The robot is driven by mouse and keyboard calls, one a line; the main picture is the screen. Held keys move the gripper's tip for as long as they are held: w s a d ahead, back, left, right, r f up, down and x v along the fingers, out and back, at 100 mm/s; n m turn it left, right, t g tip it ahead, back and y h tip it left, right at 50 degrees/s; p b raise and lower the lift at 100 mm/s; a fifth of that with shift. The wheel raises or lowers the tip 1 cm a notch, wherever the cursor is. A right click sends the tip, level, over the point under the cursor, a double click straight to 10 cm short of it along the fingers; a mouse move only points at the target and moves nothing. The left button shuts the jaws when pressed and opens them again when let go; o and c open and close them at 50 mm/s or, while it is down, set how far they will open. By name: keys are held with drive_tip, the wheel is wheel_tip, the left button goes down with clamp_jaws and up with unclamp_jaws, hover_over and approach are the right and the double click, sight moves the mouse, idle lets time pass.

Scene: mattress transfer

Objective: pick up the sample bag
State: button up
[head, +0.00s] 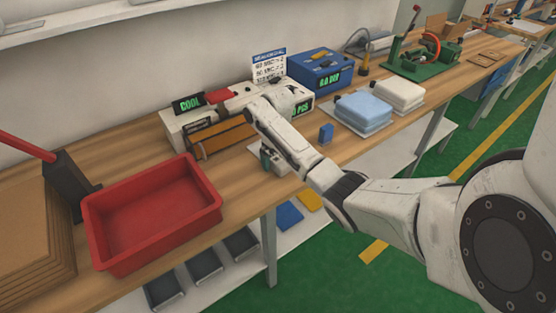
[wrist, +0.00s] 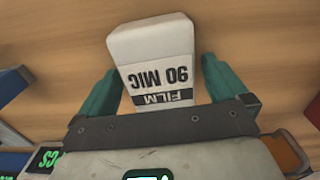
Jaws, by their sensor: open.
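A white, soft-edged item with a label reading "FILM 90 MIC" (wrist: 158,50) lies between my fingers in the wrist view; I take it to be the sample bag. My gripper (wrist: 160,72) is open, with one teal finger on each side of it. A gap shows on the right side; contact on the left side is hard to tell. In the head view my gripper (head: 268,157) is low over the bench's front edge, and the bag is mostly hidden by it and my arm.
A red tray (head: 150,212) stands left on the wooden bench (head: 118,160). To the right are a small blue block (head: 326,133), a light-blue stack (head: 363,112) and a white stack (head: 399,94).

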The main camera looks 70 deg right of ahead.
drive_tip(key=c, duration=1)
drive_tip(key=shift+c, duration=0.3)
drive_tip(key=shift+r, duration=0.15)
